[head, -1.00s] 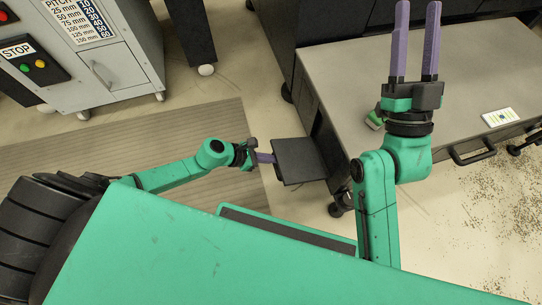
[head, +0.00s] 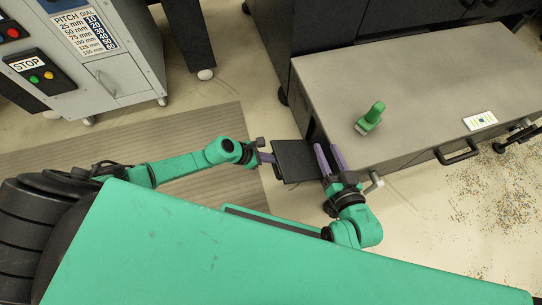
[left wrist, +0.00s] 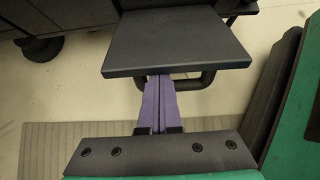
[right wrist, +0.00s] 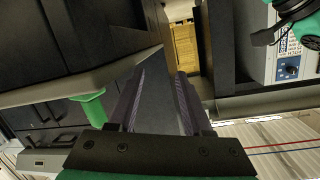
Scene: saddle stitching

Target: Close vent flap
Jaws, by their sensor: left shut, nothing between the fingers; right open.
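The vent flap is a dark square panel (head: 297,161) that sticks out from the left end of the grey-topped cabinet in the head view. It fills the upper middle of the left wrist view (left wrist: 176,40). My left gripper (head: 272,158) is shut and empty, its purple fingertips at the flap's outer edge; in the left wrist view the tips (left wrist: 160,82) meet or pass just under that edge, and I cannot tell if they touch. My right gripper (head: 328,158) is open, at the flap's right side by the cabinet corner. Its fingers also show in the right wrist view (right wrist: 158,95).
The grey cabinet top (head: 430,85) holds a green-handled tool (head: 371,118) and a white card (head: 480,121). A black handle (head: 458,152) juts from the cabinet front. A control cabinet with a STOP panel (head: 38,75) stands at the upper left. A ribbed mat (head: 200,120) lies on the floor.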

